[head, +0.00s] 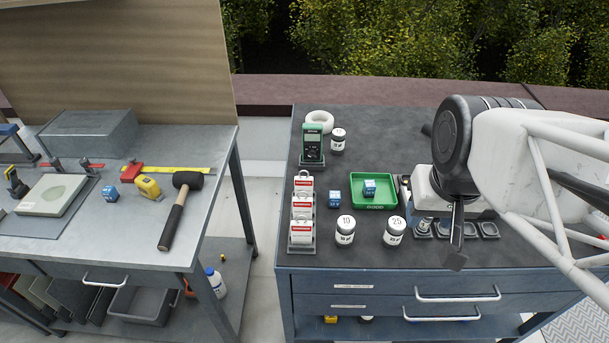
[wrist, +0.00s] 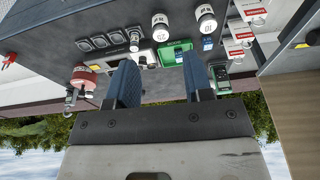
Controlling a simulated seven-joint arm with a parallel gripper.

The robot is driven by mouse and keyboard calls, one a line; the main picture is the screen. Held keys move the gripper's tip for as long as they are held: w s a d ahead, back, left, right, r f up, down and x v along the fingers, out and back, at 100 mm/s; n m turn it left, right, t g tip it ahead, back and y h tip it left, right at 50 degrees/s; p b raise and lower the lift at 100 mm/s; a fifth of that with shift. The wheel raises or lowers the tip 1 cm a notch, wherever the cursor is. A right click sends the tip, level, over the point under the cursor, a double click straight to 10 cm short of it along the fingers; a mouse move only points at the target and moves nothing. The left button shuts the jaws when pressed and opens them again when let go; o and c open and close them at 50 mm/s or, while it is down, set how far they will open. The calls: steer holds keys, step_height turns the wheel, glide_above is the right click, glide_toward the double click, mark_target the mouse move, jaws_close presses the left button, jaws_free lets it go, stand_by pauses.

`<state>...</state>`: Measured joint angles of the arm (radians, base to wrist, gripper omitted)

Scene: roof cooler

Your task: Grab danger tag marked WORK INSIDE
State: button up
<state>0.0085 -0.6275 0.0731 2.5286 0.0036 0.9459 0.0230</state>
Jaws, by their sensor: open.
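Three white danger tags with red bands stand in a column on a small grey rack at the left of the dark cabinet top: a far tag (head: 303,184), a middle tag (head: 302,203) and a near tag (head: 301,231). Their wording is too small to read, so I cannot tell which says WORK INSIDE. In the wrist view, tags (wrist: 244,35) show at the upper right, upside down. My gripper (wrist: 161,82) is open with nothing between its blue-grey fingers. In the head view it is over the right part of the cabinet, well right of the tags.
A green tray (head: 356,204) with a blue cube lies between the tags and my arm. White jars (head: 345,229) and (head: 395,231) stand near the front edge. A green meter (head: 312,143) and a white ring (head: 319,121) are behind the tags. A bench with a mallet (head: 175,220) stands left, across a gap.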

steer(key=w+a+f+m+g+y, duration=0.4)
steer(key=w+a+f+m+y, duration=0.4)
steer(key=w+a+f+m, duration=0.15)
steer(key=m+t+y, duration=0.1)
steer(key=m+y, duration=0.5)
steer(key=m, duration=0.2)
glide_toward(310, 199)
steer(key=x, duration=0.4)
steer(key=shift+a+r, duration=0.15)
steer(key=shift+r, duration=0.05)
steer(key=shift+a, duration=0.1)
steer(key=shift+a+f+h, duration=0.15)
steer(key=shift+a+f, duration=0.1)
steer(key=shift+a, duration=0.3)
steer(key=shift+a+f+h, duration=0.15)
steer(key=shift+a+f, duration=0.1)
steer(key=shift+a, duration=0.3)
steer(key=shift+x, duration=2.6)
jaws_close()
